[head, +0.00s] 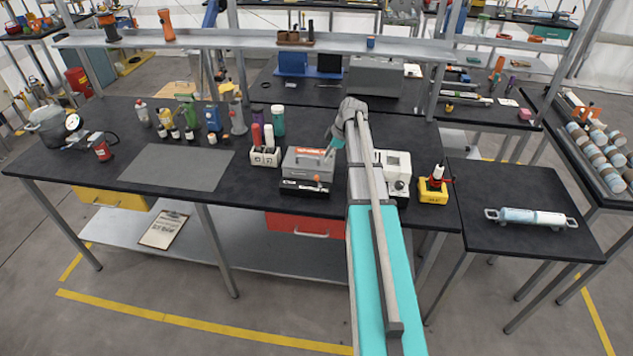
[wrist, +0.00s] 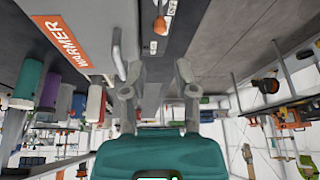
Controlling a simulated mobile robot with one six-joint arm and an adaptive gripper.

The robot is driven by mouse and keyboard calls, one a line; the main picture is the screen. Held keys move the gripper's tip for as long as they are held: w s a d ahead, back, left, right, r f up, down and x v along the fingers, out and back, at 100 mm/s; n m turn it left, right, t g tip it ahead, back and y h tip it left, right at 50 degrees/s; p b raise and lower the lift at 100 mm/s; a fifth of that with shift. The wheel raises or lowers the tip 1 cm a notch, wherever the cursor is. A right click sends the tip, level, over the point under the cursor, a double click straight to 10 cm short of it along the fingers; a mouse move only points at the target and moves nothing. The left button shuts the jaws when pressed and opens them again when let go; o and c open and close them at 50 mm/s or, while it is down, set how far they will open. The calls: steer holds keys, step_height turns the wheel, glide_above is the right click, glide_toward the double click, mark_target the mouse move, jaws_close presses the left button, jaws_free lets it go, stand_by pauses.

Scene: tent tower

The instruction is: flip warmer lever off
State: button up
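The warmer (head: 308,161) is a grey box with an orange label on a black base, on the long dark bench. In the wrist view, turned upside down, the warmer (wrist: 85,35) shows its "WARMER" label at the upper left. Its lever has an orange knob (head: 317,178) at the front of the base. The knob also shows at the top of the wrist view (wrist: 160,25), on a pale stem. My gripper (wrist: 158,70) has its two fingers apart with nothing between them. It is beside the warmer and apart from the knob; the head view shows the gripper (head: 329,157) only small.
A rack with red and white bottles (head: 265,157) stands left of the warmer. A white machine (head: 398,172) is to its right, partly behind my arm. A yellow holder (head: 433,191) stands farther right. The grey mat (head: 178,167) at the left is bare.

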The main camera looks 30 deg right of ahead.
mark_target(316, 177)
steer(key=shift+b+x, duration=4.6)
steer(key=shift+x, duration=0.75)
steer(key=shift+c, duration=0.3)
jaws_close()
